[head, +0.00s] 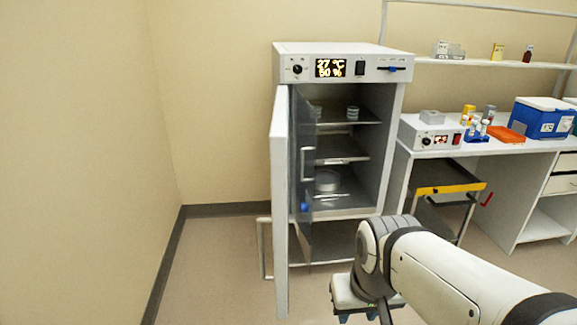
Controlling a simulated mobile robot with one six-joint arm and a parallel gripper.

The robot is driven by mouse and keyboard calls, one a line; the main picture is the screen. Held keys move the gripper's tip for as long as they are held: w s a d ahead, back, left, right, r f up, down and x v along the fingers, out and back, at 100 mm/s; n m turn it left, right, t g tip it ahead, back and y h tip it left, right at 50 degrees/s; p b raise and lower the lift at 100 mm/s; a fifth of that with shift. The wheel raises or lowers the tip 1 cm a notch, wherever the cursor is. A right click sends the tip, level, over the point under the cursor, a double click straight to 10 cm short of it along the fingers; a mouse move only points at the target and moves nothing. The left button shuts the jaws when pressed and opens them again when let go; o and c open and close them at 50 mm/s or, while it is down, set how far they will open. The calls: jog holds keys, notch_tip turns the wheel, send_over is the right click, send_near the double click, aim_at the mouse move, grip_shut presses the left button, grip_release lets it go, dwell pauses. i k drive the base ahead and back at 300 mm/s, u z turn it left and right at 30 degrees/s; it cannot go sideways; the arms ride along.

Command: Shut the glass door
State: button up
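The white incubator cabinet (343,50) stands against the back wall, its front reading 27 °C and 50 %. Its glass door (303,130) is a bluish see-through panel with a pale bar handle. It is swung open at the left of the opening, seen nearly edge-on. The white outer door (279,210) also stands open, just left of the glass. Shelves inside hold small stacked dishes (352,112). My gripper (356,318) points down at the bottom of the head view, right of both doors and apart from them. Its fingertips are partly cut off, so its opening is unclear.
Floor at the left (215,270) is clear up to the wall.

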aim_at(303, 121)
jog(key=i, duration=0.9)
jog(key=u, duration=0.9)
jog(key=k, duration=0.7)
jog(key=z, duration=0.25)
jog(key=i, duration=0.5)
jog(key=z, duration=0.05)
